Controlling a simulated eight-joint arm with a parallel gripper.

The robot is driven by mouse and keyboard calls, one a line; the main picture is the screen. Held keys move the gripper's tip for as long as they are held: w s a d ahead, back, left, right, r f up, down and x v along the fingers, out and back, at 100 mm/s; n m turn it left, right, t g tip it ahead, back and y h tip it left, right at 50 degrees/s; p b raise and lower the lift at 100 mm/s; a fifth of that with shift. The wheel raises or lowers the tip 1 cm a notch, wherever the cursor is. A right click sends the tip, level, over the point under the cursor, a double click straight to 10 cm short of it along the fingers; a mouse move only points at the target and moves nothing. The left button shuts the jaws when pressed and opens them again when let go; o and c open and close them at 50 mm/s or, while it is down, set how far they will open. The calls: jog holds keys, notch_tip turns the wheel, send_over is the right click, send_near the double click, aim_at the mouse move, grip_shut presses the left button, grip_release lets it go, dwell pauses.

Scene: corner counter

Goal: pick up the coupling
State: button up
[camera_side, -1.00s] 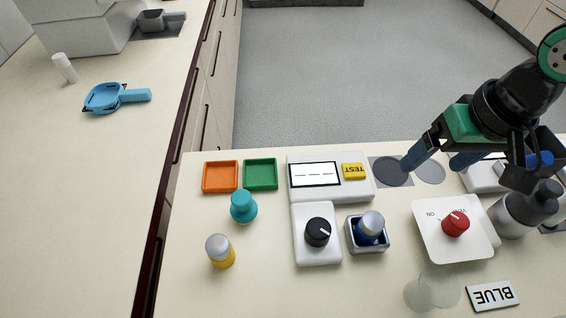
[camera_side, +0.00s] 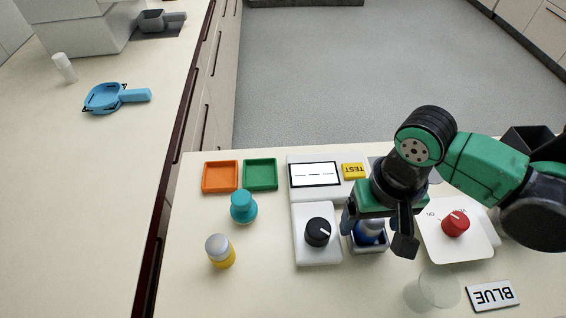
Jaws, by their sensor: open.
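A blue part (camera_side: 368,235) stands in a small square holder (camera_side: 371,250) at the front middle of the counter. Its grey top, seen earlier, is now hidden by my gripper. I take it for the coupling, but cannot be sure. My gripper (camera_side: 376,232) points down over it, open, with one finger at its left and the other at its right. I cannot tell whether the fingers touch it. A teal knobbed piece (camera_side: 243,207) and a yellow piece with a grey cap (camera_side: 221,251) stand to the left.
A white box with a black knob (camera_side: 318,233) is close left of the holder. A white plate with a red knob (camera_side: 455,224) is close right. Behind are a display unit (camera_side: 315,174), orange tray (camera_side: 220,176) and green tray (camera_side: 260,174).

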grip_shut()
jog(key=shift+r, duration=0.1)
dwell(0.4)
